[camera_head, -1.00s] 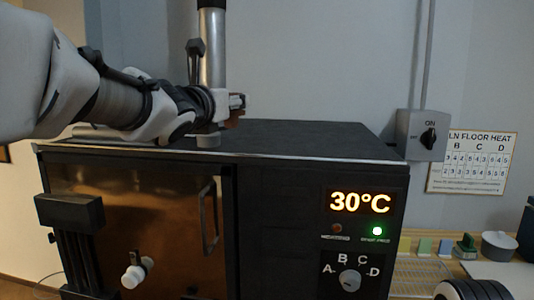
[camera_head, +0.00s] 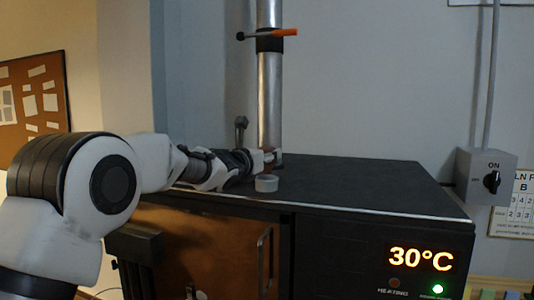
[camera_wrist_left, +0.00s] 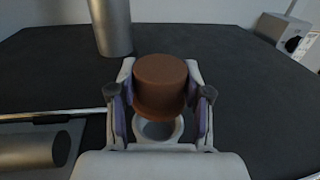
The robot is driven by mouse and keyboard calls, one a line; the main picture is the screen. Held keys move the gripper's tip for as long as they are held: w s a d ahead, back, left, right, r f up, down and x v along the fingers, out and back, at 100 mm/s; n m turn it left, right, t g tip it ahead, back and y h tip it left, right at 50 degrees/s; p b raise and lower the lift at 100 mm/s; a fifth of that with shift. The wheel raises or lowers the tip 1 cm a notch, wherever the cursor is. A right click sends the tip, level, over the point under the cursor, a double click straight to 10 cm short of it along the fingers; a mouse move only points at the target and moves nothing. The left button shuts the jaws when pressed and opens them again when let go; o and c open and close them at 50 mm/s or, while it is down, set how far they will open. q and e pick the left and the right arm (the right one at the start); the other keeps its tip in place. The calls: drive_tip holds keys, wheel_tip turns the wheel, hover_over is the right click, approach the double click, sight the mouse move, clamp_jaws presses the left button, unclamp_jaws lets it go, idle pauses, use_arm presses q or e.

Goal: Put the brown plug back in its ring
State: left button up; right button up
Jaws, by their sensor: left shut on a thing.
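The brown plug (camera_wrist_left: 160,82) is a short round stopper, held between the two fingers of my left gripper (camera_wrist_left: 160,98) in the left wrist view. In the head view my left gripper (camera_head: 264,160) is above the top of the black kiln, with a bit of the plug (camera_head: 269,156) showing. The pale grey ring (camera_head: 266,184) stands on the kiln top just below the gripper. In the left wrist view the ring (camera_wrist_left: 160,133) shows partly behind the plug. The plug appears apart from the ring. My right gripper is not in view.
The black kiln top (camera_head: 360,185) is clear to the right. The kiln display (camera_head: 421,260) reads 30°C. A grey switch box (camera_head: 480,177) is on the wall at right.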

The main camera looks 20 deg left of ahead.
sight(266, 167)
use_arm(q)
wheel_tip(266, 167, down, 3)
drive_tip(key=shift+s+d+r+p, duration=0.1)
drive_tip(key=shift+r+p, duration=0.1)
drive_tip(key=shift+p, duration=0.15)
drive_tip(key=shift+f, duration=0.25)
drive_tip(key=shift+a, duration=0.2)
drive_tip(key=shift+d+f+b, duration=0.15)
drive_tip(key=shift+f+b, duration=0.25)
drive_tip(key=shift+b, duration=0.3)
drive_tip(key=o, duration=1.3)
drive_tip(key=shift+r, duration=0.2)
